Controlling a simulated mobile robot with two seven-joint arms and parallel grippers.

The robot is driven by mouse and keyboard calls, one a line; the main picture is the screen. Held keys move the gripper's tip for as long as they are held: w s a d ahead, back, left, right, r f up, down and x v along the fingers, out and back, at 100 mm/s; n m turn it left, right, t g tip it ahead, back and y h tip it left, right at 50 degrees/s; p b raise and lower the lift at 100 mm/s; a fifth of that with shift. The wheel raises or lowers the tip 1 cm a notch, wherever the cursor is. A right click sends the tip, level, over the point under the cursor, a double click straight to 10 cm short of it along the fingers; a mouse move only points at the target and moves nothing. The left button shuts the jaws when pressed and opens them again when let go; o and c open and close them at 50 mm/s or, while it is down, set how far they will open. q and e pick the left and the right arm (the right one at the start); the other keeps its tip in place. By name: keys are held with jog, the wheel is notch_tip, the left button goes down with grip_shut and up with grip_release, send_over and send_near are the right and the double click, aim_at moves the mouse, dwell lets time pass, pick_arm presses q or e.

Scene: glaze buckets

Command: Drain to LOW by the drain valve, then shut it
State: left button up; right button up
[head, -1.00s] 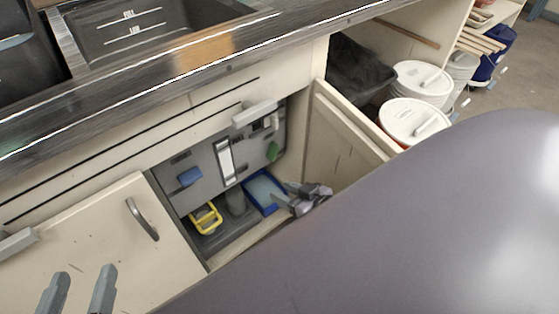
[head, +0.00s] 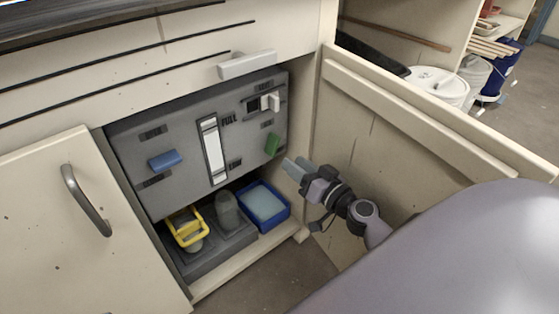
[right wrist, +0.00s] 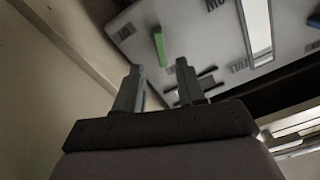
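A grey panel (head: 190,190) stands in the open cabinet. Its upright sight gauge (head: 213,150) has FULL marked near the top and a LOW mark lower down; I cannot tell the liquid level. A green handle (head: 272,145) is at the panel's right, and a blue handle (head: 164,161) at its left. Their small labels are unreadable, so I cannot tell which is the drain valve. My right gripper (head: 290,167) is open and empty, just right of and below the green handle. In the right wrist view the green handle (right wrist: 159,47) shows beyond the parted fingertips (right wrist: 158,66). My left gripper is out of view.
A yellow caddy (head: 187,228) and a blue tray (head: 284,212) are on the cabinet floor. The open right door (head: 375,130) stands beside my right arm. The left door (head: 85,240) has a grey handle.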

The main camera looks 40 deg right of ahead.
aim_at(276, 149)
jog(key=shift+w+a, duration=0.15)
jog(key=shift+w, duration=1.6)
jog(key=shift+w+a, duration=0.15)
jog(key=shift+w, duration=1.6)
grip_shut()
